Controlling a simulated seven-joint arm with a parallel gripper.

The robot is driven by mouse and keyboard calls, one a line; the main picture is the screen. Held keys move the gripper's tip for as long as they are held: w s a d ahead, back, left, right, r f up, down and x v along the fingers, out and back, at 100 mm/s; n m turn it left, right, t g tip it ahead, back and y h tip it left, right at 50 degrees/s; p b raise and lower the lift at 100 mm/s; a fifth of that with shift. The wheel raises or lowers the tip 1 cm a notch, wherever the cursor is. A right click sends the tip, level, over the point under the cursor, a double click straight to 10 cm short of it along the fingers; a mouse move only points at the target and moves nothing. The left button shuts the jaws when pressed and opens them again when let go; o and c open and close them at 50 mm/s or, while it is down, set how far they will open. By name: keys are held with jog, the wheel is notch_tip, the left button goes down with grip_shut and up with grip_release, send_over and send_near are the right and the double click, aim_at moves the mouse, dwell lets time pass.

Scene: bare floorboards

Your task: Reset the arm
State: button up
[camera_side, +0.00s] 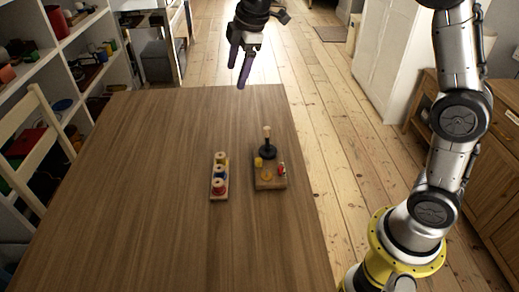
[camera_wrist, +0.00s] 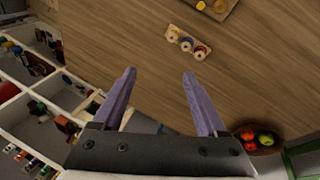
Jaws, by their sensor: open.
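My gripper (camera_side: 240,68) is open and empty, with two purple fingers. In the side view it is raised at the far edge of the wooden table (camera_side: 130,200), well clear of the things on it. In the wrist view my gripper (camera_wrist: 158,88) shows its fingers spread apart with nothing between them.
A narrow wooden board with several coloured pegged pieces (camera_side: 219,177) lies on the table, also in the wrist view (camera_wrist: 187,42). To its right is a wooden board with a dark piece and small parts (camera_side: 270,182). Shelves (camera_side: 75,50) stand left. A fruit bowl (camera_wrist: 259,148) shows lower right.

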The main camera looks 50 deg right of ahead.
jog(key=s+d+r+m+t, duration=0.15)
jog(key=s+r, duration=0.25)
jog(key=s, duration=0.5)
jog(key=s+r+m+t, duration=0.1)
jog(key=s+r+m, duration=0.2)
jog(key=s, duration=0.6)
jog(key=s+f+m, duration=0.8)
jog(key=s+f, duration=0.1)
jog(key=s, duration=0.5)
jog(key=shift+s+d+f+g, duration=0.15)
jog(key=shift+d+f+g, duration=0.15)
jog(key=shift+g, duration=0.15)
jog(key=shift+m, duration=0.25)
